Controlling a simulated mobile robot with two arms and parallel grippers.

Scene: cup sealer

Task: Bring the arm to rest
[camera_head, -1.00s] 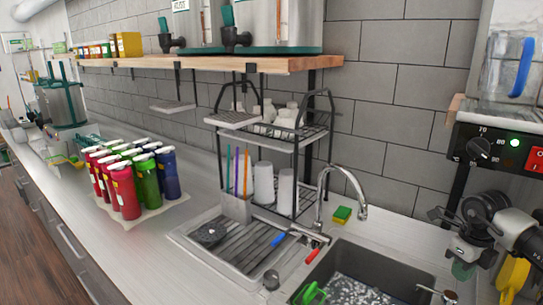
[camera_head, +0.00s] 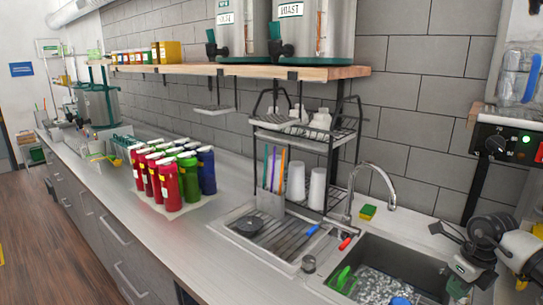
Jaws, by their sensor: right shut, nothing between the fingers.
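My right gripper (camera_head: 462,248) is at the lower right, above the right end of the sink (camera_head: 418,262). Its dark fingers are shut and hold nothing. Part of my right arm shows behind it at the picture's right edge. My left gripper is not in view.
A control box (camera_head: 512,145) with a dial is above my right gripper. The faucet (camera_head: 372,178), a sponge (camera_head: 367,212) and a two-tier rack (camera_head: 310,138) stand left of it. Several coloured bottles (camera_head: 165,180) stand further along the counter. The counter front (camera_head: 210,240) is bare.

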